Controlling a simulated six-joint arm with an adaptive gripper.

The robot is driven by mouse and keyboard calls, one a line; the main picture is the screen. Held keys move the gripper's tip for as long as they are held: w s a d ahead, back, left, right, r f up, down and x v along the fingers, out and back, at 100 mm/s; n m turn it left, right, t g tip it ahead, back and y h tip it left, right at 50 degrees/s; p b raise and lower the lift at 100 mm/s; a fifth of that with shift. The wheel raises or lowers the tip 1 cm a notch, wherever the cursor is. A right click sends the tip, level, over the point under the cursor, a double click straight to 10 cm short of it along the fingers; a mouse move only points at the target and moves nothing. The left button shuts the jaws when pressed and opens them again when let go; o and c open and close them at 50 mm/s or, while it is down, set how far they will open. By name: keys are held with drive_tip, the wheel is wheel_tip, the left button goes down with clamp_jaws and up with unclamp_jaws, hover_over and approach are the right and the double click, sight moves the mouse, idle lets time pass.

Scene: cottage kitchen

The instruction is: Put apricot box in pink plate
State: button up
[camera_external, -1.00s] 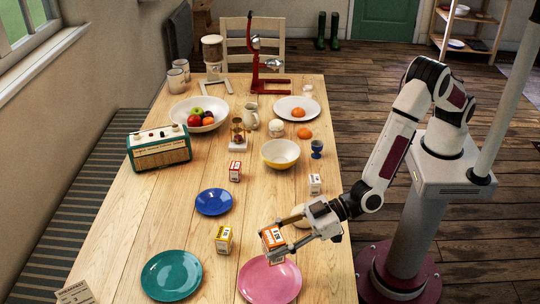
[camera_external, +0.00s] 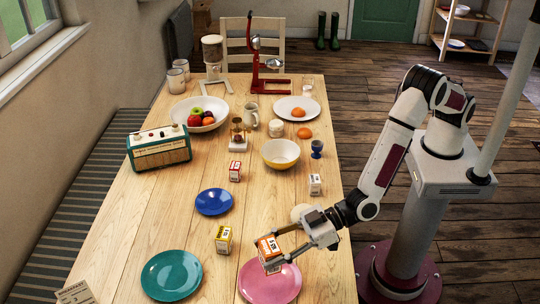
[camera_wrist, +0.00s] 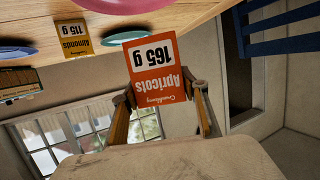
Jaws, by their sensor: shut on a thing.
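The apricot box (camera_external: 268,247) is orange and white, and its label reads "Apricots 165 g" in the wrist view (camera_wrist: 158,75). My gripper (camera_external: 270,252) is shut on it, one finger on each side. The box looks slightly tilted in the external view. The pink plate (camera_external: 270,288) lies at the near right of the table, just below the box in the picture. A gap between box and plate is hard to judge. The plate's edge also shows at the top of the wrist view (camera_wrist: 122,5).
A yellow almond box (camera_external: 223,240) stands left of my gripper. A teal plate (camera_external: 171,275) and a blue plate (camera_external: 213,202) lie further left. A red box (camera_external: 235,171), a white box (camera_external: 315,184) and a yellow bowl (camera_external: 280,154) stand farther back.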

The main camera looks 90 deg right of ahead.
drive_tip(key=shift+f, duration=2.05)
drive_tip(key=shift+f, duration=1.9)
drive_tip(key=shift+f, duration=0.15)
drive_tip(key=o, duration=1.2)
drive_tip(key=shift+o, duration=0.2)
drive_tip(key=shift+r, duration=0.2)
drive_tip(key=v, duration=1.2)
